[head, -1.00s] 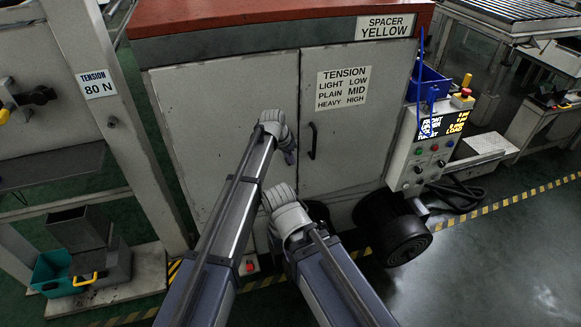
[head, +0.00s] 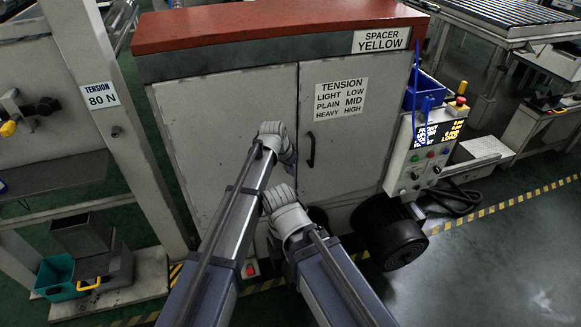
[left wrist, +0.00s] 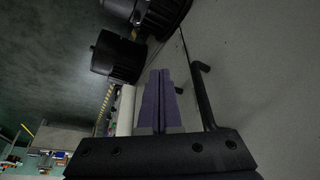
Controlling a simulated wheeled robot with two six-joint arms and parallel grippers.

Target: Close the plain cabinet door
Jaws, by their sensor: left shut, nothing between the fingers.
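The cabinet's plain left door (head: 225,115) is a blank grey panel beside the right door (head: 375,125), which carries the tension sign. The left door looks flush or nearly flush with the right one; my arms hide its lower right part. My left gripper (head: 289,160) is in front of the seam between the doors, left of the black handle (head: 311,150). In the left wrist view its purple fingers (left wrist: 158,100) are together and empty, with a black handle (left wrist: 203,95) beside them. I cannot tell if they touch the door. My right arm's wrist shows below, its fingers hidden.
A control box (head: 420,150) with buttons and a blue bin (head: 427,88) are on the cabinet's right side. A black motor (head: 390,232) stands low at the right. A post with a "TENSION 80 N" label (head: 101,95) rises at the left.

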